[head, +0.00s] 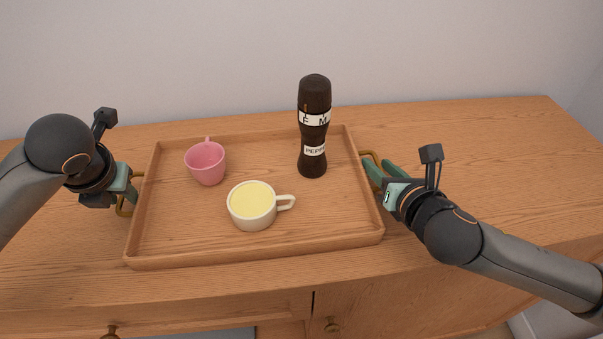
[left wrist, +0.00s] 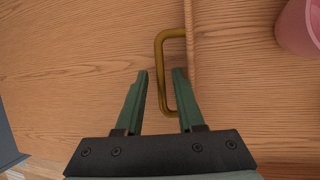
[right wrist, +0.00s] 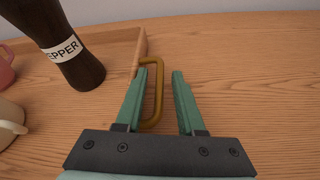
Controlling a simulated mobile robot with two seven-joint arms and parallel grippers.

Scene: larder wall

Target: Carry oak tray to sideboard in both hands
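The oak tray (head: 300,248) lies flat on a wooden sideboard top (head: 470,140). It holds a pink cup (head: 205,163), a cream cup with yellow contents (head: 252,205) and a dark pepper mill (head: 314,125). My left gripper (left wrist: 160,72) is open at the left brass handle (left wrist: 160,60), with one finger on each side of its outer bar. My right gripper (right wrist: 165,72) is open at the right brass handle (right wrist: 158,85), one finger inside the loop and one outside. Neither gripper is closed on its handle.
The sideboard top is clear right of the tray, and a plain wall (head: 230,60) rises behind it. Brass knobs (head: 332,325) show on the front below the top's edge. The pepper mill stands tall near the tray's back right.

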